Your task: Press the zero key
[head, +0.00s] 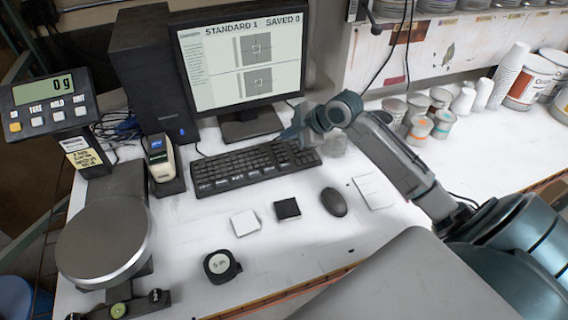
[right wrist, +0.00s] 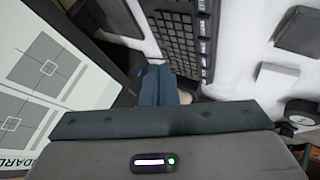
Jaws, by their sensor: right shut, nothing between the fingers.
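The scale's display head (head: 50,100) stands at the far left and reads 0 g. It has a row of several keys: a yellow key (head: 15,127) at the left end and white keys to its right, labelled too small to read surely. The round scale plate (head: 105,240) below is empty. A black keyboard (head: 255,167) lies before the monitor. My right gripper (head: 288,133) is shut and empty, above the keyboard's right end, pointing left, far from the scale keys. Its shut fingers (right wrist: 160,85) also show in the right wrist view, beside the keyboard (right wrist: 183,40). My left gripper is out of view.
The monitor (head: 245,60) and a dark computer tower (head: 150,75) stand at the back. A mouse (head: 334,202), a tape measure (head: 220,266) and small cans (head: 420,130) are on the white bench.

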